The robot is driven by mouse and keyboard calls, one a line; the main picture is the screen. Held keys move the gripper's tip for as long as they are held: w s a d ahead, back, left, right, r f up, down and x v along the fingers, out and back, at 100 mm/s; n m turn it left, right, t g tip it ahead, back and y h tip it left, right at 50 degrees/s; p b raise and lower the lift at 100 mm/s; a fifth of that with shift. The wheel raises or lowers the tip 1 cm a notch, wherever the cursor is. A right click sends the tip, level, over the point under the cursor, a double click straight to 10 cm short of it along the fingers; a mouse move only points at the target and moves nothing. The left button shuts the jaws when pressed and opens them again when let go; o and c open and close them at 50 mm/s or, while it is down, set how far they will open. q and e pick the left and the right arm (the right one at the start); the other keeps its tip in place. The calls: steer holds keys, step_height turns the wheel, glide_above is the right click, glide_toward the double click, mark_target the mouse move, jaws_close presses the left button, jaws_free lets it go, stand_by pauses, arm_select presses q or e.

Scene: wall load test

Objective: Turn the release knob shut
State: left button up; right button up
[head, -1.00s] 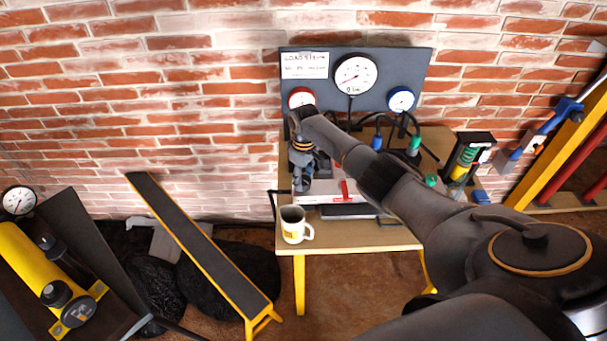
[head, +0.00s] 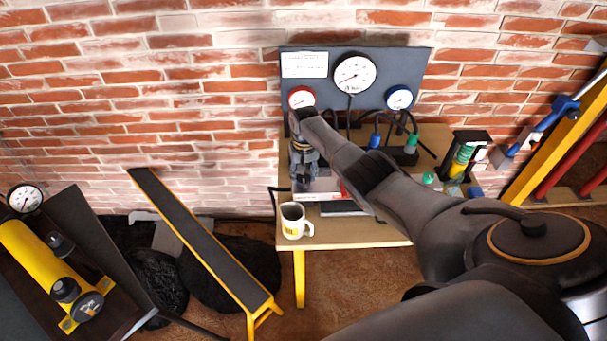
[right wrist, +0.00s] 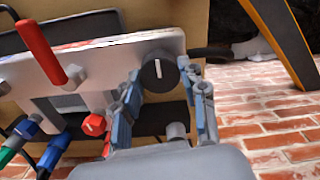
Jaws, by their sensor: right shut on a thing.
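The release knob (right wrist: 158,72), round and black with a white line across its face, sits at the right end of a pale metal panel (right wrist: 112,50) in the right wrist view. The white line stands nearly upright in that picture. My right gripper (right wrist: 167,88) has one finger on each side of the knob and is shut on it. In the head view my right gripper (head: 303,165) is over the left part of the bench, and the knob cannot be made out there. My left gripper is not in view.
A red lever (right wrist: 45,52) and a red hexagonal knob (right wrist: 93,124) are on the same unit. A mug (head: 293,222) stands at the bench's front left corner. A gauge board (head: 320,90) stands behind. A narrow dark ramp (head: 200,235) is left of the bench.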

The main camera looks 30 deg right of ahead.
mark_target(304, 178)
stand_by(0.4)
steer(key=o, duration=1.1)
steer(key=shift+o, duration=0.2)
steer(key=shift+r, duration=0.1)
step_height(304, 178, up, 12)
